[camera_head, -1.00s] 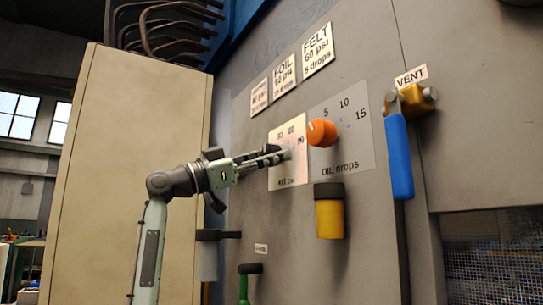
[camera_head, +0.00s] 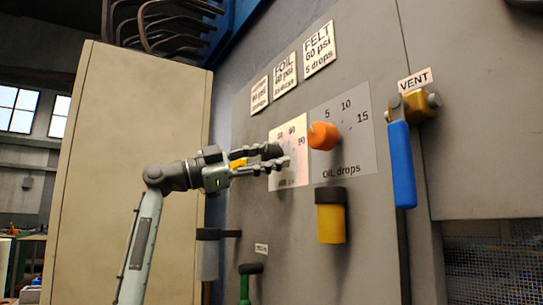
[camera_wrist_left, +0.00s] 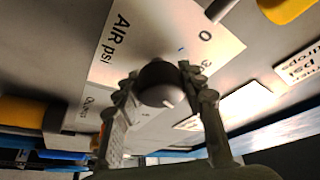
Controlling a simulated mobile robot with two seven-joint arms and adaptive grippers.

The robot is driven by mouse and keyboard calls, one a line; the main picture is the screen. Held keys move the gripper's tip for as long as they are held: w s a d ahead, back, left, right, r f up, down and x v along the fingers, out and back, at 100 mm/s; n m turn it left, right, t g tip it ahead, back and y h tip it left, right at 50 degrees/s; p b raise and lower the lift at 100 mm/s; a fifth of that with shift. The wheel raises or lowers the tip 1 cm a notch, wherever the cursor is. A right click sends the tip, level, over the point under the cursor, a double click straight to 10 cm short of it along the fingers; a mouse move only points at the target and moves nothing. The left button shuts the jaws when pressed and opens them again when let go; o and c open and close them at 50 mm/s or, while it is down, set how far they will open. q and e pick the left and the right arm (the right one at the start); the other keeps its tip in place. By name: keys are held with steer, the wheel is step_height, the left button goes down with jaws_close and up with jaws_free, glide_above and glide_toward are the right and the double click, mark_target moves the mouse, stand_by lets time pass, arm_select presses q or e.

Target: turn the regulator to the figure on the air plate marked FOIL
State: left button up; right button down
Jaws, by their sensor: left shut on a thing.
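The regulator (camera_wrist_left: 160,86) is a dark round knob with a pale pointer line, on the white air plate (camera_wrist_left: 105,62), which reads "AIR psi" in the left wrist view. My left gripper (camera_head: 279,157) is shut on the knob, one finger on each side of it. In the head view the fingers hide the knob, and figures such as 60 and 90 show on the air plate (camera_head: 291,180). The FOIL plate (camera_head: 285,72) hangs above, left of the FELT plate (camera_head: 319,48); its psi figure is too small to read surely. My right gripper is not in view.
The orange oil knob (camera_head: 322,136) sits close right of the air plate, with a yellow cup (camera_head: 330,217) below it. A blue VENT lever (camera_head: 402,165) hangs farther right. A beige cabinet (camera_head: 140,130) stands at the left, behind my arm.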

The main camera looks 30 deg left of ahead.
arm_select(q)
steer(key=o, duration=1.2)
steer(key=shift+c, duration=0.2)
steer(key=v, duration=1.2)
